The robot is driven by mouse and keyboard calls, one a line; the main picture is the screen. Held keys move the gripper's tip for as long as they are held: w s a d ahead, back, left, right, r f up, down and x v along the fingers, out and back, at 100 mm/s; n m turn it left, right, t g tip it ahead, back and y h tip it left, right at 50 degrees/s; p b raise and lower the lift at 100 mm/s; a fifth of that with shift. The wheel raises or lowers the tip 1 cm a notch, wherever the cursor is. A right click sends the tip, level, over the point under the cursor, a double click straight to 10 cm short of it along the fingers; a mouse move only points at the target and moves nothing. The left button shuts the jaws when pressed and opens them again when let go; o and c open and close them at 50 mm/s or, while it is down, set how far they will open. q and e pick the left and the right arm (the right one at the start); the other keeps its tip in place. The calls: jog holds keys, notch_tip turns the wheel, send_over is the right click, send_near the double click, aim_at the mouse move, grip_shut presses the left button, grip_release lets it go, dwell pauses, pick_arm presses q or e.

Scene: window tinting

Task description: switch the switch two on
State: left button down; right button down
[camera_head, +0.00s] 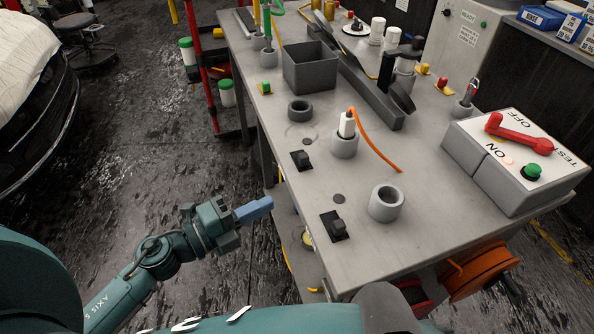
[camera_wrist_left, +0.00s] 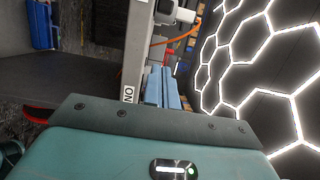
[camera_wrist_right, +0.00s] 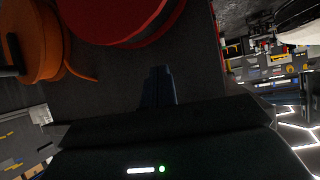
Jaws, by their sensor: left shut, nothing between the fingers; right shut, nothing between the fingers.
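Two small black switches sit on square black plates along the near left side of the grey workbench (camera_head: 330,130): one farther back (camera_head: 301,160) and one nearer (camera_head: 336,225). I see no number on either, so I cannot tell which is switch two. My left gripper (camera_head: 262,208), with blue fingers, is shut and empty off the bench's left edge, left of the nearer switch and apart from it. Its fingers also show in the left wrist view (camera_wrist_left: 164,88). My right gripper (camera_wrist_right: 159,86) is shut and empty in the dark, near the reels; it is hidden in the head view.
A grey box (camera_head: 520,165) with a red lever (camera_head: 518,135), a green button (camera_head: 531,172) and ON and OFF marks stands at the bench's right. A grey ring holder (camera_head: 386,203) stands right of the nearer switch. An orange reel (camera_head: 480,268) hangs off the front.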

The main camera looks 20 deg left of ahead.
aim_at(297, 178)
jog(key=shift+w+r, duration=0.1)
pick_arm(q)
jog(key=p+x, duration=0.2)
jog(key=x, duration=0.8)
jog(key=shift+w+d+r, duration=0.1)
jog(key=shift+w+r, duration=0.05)
jog(key=w+a, duration=0.2)
jog(key=shift+w, duration=0.3)
jog(key=shift+w+a, duration=0.2)
jog(key=shift+w, duration=0.05)
pick_arm(e)
jog(key=shift+d+h, duration=0.3)
jog(key=shift+d, duration=0.2)
